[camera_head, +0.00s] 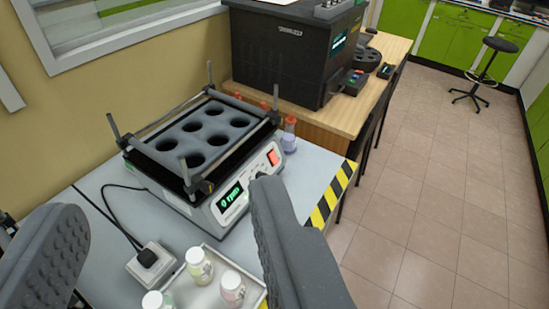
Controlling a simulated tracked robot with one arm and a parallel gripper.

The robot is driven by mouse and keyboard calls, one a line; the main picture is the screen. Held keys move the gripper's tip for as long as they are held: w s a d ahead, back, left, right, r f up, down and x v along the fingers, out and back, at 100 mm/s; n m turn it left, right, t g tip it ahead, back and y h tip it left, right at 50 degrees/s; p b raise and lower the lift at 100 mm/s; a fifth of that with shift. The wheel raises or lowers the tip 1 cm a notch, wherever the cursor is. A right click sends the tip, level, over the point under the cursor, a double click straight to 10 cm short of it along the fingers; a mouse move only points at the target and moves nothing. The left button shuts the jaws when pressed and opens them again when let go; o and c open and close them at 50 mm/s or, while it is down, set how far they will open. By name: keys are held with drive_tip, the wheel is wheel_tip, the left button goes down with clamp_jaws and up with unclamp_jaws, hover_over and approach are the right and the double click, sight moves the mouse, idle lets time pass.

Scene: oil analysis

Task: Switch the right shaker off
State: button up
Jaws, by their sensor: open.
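One shaker (205,150) stands on the grey table, with a black rack of several empty round holes on top and upright rods at its corners. Its front panel has a green display (231,196) that appears to read 0 rpm, a knob partly hidden by my finger, and a lit red-orange switch (273,157). My gripper (165,255) is open and empty, its two dark ridged fingers wide apart at the left and right of the lower picture. The right finger's tip is just below the panel in the picture; I see no contact with the switch.
A white tray (205,302) with several capped bottles lies in front of the shaker, beside a plugged white socket block (151,264). Small bottles (289,136) stand at the shaker's right. A large black machine (290,55) sits on a wooden table behind. Tiled floor at right is open, with a stool (484,72).

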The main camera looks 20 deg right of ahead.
clamp_jaws()
idle(1.5)
